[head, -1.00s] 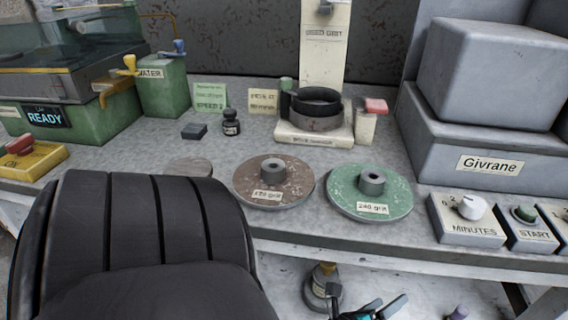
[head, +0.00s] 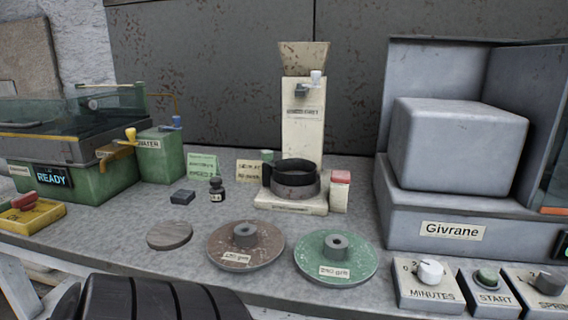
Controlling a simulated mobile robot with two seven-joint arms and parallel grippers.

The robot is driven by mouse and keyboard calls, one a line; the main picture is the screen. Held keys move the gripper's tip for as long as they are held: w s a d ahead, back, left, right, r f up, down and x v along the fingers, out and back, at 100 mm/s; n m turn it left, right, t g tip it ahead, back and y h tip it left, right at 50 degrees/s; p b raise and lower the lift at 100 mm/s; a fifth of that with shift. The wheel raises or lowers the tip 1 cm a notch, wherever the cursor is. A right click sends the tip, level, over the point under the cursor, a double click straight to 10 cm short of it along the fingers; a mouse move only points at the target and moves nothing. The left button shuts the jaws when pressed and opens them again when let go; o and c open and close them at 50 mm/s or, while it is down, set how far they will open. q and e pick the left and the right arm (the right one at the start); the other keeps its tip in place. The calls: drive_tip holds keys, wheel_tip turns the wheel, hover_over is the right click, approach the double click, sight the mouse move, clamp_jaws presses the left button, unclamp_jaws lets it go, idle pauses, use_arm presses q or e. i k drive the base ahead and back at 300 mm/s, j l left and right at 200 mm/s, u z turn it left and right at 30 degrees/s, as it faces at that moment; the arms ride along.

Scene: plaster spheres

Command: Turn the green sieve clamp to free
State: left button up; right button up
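The cream sieve machine (head: 291,206) stands on the grey bench at the back middle. A dark round sieve (head: 294,181) sits on its base, in front of a tall column (head: 302,128) with a hopper on top. A small green block (head: 267,155), which looks like the green clamp, shows behind the sieve's left side. It is partly hidden, and I cannot tell which way it is turned. A red-topped cream post (head: 341,178) stands at the sieve's right. Neither gripper is in view; only a black ridged link of my arm shows at the bottom left.
A brown disc (head: 264,256) and a green disc (head: 312,260) lie in front of the machine. A dark bottle (head: 216,189), a small dark block (head: 183,197) and a flat round disc (head: 169,235) are to the left. A grey Givrane unit (head: 420,233) fills the right.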

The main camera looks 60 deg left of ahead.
sight(267, 154)
drive_tip(key=u, duration=0.35)
drive_tip(key=l+u, duration=0.15)
drive_tip(key=u, duration=0.2)
drive_tip(key=l+u, duration=0.1)
drive_tip(key=u, duration=0.25)
